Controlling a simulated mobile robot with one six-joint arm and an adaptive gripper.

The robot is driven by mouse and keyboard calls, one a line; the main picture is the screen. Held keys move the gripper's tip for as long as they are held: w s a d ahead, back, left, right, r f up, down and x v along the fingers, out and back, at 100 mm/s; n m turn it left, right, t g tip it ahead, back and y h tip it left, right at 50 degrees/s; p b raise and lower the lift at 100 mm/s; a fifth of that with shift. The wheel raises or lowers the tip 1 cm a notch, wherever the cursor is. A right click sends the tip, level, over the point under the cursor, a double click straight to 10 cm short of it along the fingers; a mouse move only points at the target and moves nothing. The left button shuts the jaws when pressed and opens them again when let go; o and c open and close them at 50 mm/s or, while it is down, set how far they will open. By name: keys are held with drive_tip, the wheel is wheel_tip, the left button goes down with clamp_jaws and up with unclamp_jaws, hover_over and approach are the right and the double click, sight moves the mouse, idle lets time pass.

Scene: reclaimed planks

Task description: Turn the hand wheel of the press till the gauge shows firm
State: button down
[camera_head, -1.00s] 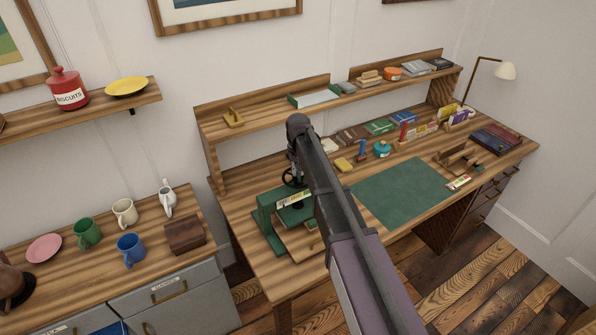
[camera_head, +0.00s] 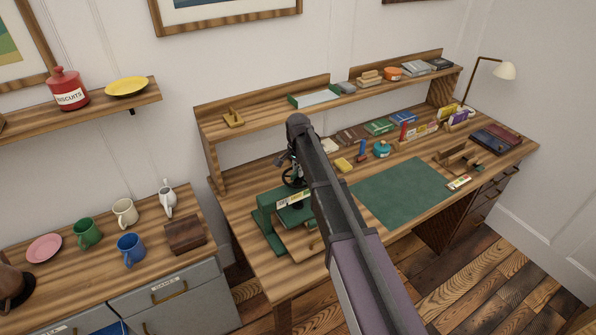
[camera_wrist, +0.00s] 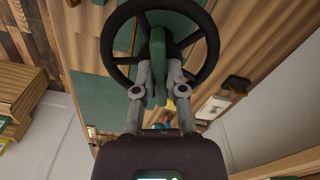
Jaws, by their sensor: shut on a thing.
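The green press (camera_head: 268,226) stands at the left end of the desk, with its black hand wheel (camera_head: 286,180) on top. A pale gauge strip with coloured marks (camera_head: 293,199) is on its front; it is too small to read. My gripper (camera_head: 292,168) is at the wheel from above. In the wrist view the spoked wheel (camera_wrist: 108,45) fills the upper middle. The exact contact is partly hidden.
The green mat (camera_head: 400,190) and several small items lie to the right on the desk. The raised shelf (camera_head: 270,115) runs behind the press. A wooden box (camera_head: 185,235) and mugs stand on the cabinet at the left.

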drive_tip(key=m, duration=0.3)
drive_tip(key=shift+m, duration=0.4)
drive_tip(key=shift+s+m, duration=0.1)
drive_tip(key=shift+m, duration=1.7)
drive_tip(key=c, duration=0.7)
unclamp_jaws()
drive_tip(key=shift+n, duration=0.3)
